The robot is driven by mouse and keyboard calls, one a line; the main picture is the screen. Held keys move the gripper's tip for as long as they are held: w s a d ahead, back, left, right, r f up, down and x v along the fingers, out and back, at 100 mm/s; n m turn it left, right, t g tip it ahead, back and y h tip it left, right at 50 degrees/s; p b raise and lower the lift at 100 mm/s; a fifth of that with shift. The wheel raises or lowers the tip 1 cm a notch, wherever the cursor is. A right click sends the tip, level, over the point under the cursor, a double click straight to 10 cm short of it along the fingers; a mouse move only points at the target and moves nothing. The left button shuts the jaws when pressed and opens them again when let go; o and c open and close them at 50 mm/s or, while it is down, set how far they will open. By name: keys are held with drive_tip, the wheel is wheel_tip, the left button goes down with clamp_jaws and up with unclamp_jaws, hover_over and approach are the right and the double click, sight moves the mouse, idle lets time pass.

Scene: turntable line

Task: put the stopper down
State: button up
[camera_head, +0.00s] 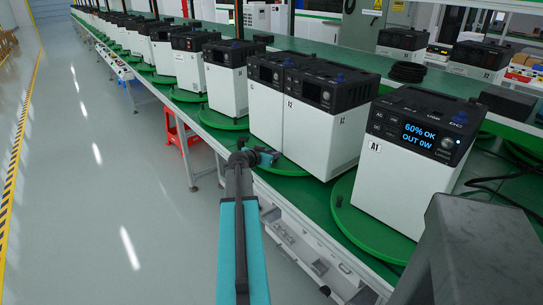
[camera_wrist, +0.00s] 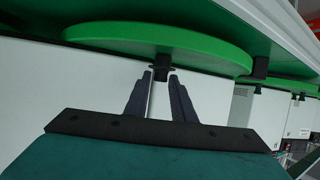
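A small dark stopper (camera_wrist: 162,68) with a wider flat top sits between my fingertips in the wrist view. My gripper (camera_wrist: 162,79) appears shut on it, one finger on each side. The stopper's top is at the edge of a green turntable disc (camera_wrist: 150,38); I cannot tell whether they touch. In the head view my gripper (camera_head: 268,156) is at the front edge of the line, beside a green disc (camera_head: 283,169). The stopper is too small to make out there.
White power units with black tops, including one reading "60% OK" (camera_head: 412,165), stand on green discs along the belt. Another dark block (camera_wrist: 260,67) shows under the disc edge. A red step stool (camera_head: 181,133) stands below the line. The left floor (camera_head: 110,200) is clear.

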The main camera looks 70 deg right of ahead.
drive_tip(key=shift+o, duration=1.1)
drive_tip(key=shift+r, duration=0.1)
drive_tip(key=b+v, duration=0.1)
drive_tip(key=v, duration=1.1)
drive_tip(key=shift+b, duration=0.3)
